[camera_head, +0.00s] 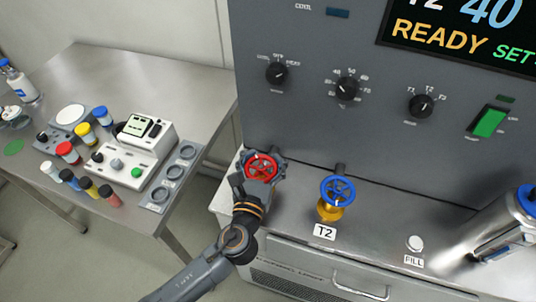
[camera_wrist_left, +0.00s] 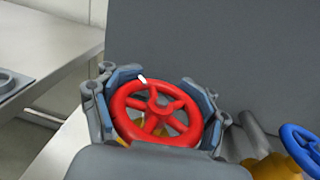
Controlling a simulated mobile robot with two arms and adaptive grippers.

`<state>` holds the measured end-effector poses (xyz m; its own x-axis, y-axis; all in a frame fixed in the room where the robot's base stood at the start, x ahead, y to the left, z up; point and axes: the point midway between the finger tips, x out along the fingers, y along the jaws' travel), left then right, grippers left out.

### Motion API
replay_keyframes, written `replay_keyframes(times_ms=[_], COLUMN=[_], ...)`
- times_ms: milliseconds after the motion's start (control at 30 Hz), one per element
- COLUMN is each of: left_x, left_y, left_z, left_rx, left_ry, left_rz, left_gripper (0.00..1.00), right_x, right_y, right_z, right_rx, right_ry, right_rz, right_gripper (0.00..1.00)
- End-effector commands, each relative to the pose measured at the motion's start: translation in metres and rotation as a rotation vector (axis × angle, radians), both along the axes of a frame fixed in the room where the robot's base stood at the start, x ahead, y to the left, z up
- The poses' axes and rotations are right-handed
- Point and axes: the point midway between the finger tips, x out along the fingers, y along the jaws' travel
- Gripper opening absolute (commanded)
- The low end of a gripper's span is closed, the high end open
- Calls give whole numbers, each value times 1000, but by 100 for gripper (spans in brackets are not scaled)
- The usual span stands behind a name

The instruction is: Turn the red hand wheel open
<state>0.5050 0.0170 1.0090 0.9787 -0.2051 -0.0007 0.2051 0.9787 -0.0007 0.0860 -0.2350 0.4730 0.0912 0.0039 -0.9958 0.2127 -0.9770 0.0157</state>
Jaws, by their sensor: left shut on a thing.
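The red hand wheel (camera_head: 261,166) sits on the ledge at the foot of the grey control panel, left of the blue wheel. It fills the middle of the left wrist view (camera_wrist_left: 157,113), with a short white mark at its upper left rim. My left gripper (camera_head: 264,165) is around the red wheel, with one finger on each side of its rim. In the left wrist view its fingers (camera_wrist_left: 160,105) are closed on the wheel. The valve body under the red wheel is mostly hidden by the gripper. My right gripper is not in view.
A blue hand wheel (camera_head: 338,191) on a brass valve labelled T2 stands close to the right. The panel has black knobs, a green switch (camera_head: 489,122) and a display reading READY. A metal side table (camera_head: 190,75) with bottles and a white device stands left. A metal cylinder (camera_head: 505,222) is at right.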

Motion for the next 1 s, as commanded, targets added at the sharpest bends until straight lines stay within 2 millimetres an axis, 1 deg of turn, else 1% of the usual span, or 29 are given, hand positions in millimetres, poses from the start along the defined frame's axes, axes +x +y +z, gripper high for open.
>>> replay_keyframes(times_ms=[200,500,700,1000], left_x=[1,1,0,0], left_y=[5,13,16,18], left_z=[0,0,0,1], left_rx=[-4,-2,0,1], left_ry=[1,1,-1,-3], left_rz=[197,406,485,527], left_gripper=[33,33,33,33], right_x=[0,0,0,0], right_y=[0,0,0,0], right_z=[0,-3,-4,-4], right_rx=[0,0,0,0], right_ry=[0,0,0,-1], right_rz=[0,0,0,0], right_gripper=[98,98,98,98])
